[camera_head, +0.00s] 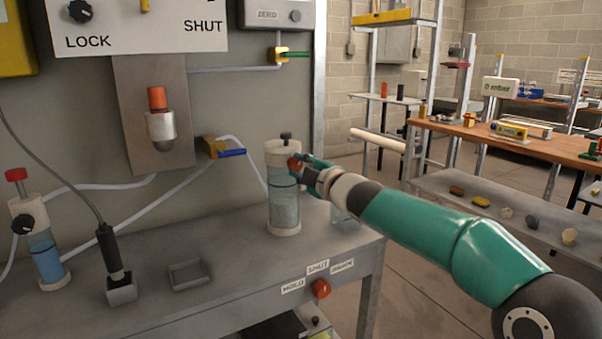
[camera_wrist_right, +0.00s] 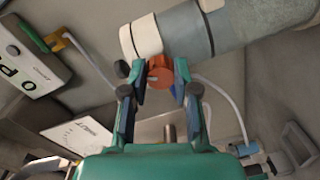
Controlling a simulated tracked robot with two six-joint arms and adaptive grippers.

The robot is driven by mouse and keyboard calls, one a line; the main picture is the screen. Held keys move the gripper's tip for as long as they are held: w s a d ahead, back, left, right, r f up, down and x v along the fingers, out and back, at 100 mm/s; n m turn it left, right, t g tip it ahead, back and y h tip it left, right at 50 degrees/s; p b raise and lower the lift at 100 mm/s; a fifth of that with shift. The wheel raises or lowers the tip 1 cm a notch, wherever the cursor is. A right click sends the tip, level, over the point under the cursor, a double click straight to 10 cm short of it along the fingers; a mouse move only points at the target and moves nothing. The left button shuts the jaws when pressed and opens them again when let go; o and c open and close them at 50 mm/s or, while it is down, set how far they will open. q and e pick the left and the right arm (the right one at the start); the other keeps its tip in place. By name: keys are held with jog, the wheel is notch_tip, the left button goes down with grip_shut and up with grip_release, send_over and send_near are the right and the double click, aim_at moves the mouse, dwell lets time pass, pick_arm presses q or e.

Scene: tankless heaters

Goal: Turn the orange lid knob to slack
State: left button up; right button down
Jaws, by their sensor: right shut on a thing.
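A clear upright canister (camera_head: 284,205) with a cream lid (camera_head: 282,150) stands on the grey bench near its right end. The orange lid knob (camera_head: 294,162) sits on the side of the lid and also shows in the right wrist view (camera_wrist_right: 160,70). My right gripper (camera_head: 304,166) reaches in from the right and is shut on the orange knob, with one fingertip on each side of it in the wrist view (camera_wrist_right: 161,82). The fingers partly hide the knob in the head view, and I cannot read its setting. My left gripper is not in view.
A red-orange knob (camera_head: 321,288) sits on the bench front below several labels. A small grey tray (camera_head: 190,275), a probe in a holder (camera_head: 117,275) and a blue-filled cylinder (camera_head: 44,250) stand to the left. A yellow-and-blue valve (camera_head: 222,149) is behind.

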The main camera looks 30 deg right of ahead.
jog(key=n, duration=0.1)
jog(key=n+b, duration=0.1)
jog(key=n, duration=0.3)
jog(key=shift+w+a+f, duration=0.1)
jog(key=shift+a+f, duration=0.15)
dwell(0.4)
jog(key=c, duration=0.9)
grip_release()
jog(key=shift+r, duration=0.1)
jog(key=shift+o, duration=0.2)
jog(key=shift+d+r, duration=0.1)
jog(key=shift+s+r, duration=0.1)
jog(key=shift+s, duration=0.5)
jog(key=s, duration=1.1)
